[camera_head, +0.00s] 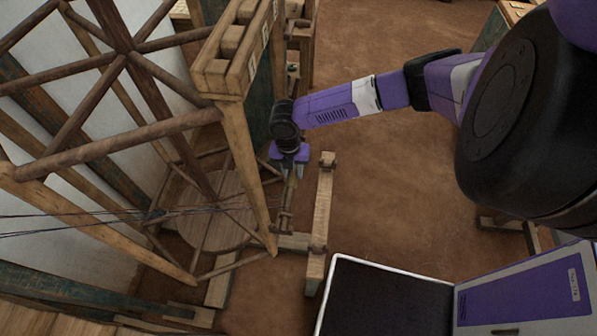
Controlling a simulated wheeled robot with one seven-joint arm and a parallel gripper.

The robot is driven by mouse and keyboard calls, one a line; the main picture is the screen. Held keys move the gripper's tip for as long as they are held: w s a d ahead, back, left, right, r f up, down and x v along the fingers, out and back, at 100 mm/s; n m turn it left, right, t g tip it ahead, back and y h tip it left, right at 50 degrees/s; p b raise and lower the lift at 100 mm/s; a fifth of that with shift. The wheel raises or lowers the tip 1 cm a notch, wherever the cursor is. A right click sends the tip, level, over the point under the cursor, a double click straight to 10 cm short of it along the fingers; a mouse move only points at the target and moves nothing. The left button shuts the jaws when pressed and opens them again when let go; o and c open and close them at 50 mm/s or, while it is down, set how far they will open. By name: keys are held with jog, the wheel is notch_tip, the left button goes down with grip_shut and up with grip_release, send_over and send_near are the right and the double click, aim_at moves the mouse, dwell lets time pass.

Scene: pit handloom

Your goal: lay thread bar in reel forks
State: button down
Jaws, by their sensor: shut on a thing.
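My gripper (289,165) points down beside the large wooden reel frame, to the right of its pale slanted leg. Its purple jaws are shut on a slim wooden bar, which I take for the thread bar (290,192). Only a short length of the bar shows below the jaws, and the rest is hidden or hard to tell from the wood behind. The reel (118,62) has dark crossed spokes and fills the upper left. I cannot clearly make out its forks.
A low wooden stand (321,205) is just right of my gripper. Dark threads (95,214) stretch from the left edge into the reel. A round wooden disc (215,225) lies under the frame. The brown earth floor (390,190) is open to the right.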

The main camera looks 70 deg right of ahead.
jog(key=shift+w+a, duration=0.15)
jog(key=shift+w, duration=0.45)
jog(key=shift+f+b, duration=0.35)
jog(key=shift+b, duration=0.05)
jog(key=shift+f+b, duration=1.6)
jog(key=shift+f, duration=0.55)
jog(key=c, duration=1)
grip_release()
jog(key=shift+o, duration=0.2)
notch_tip(320, 180, up, 8)
jog(key=shift+w+b, duration=0.3)
jog(key=shift+b, duration=0.05)
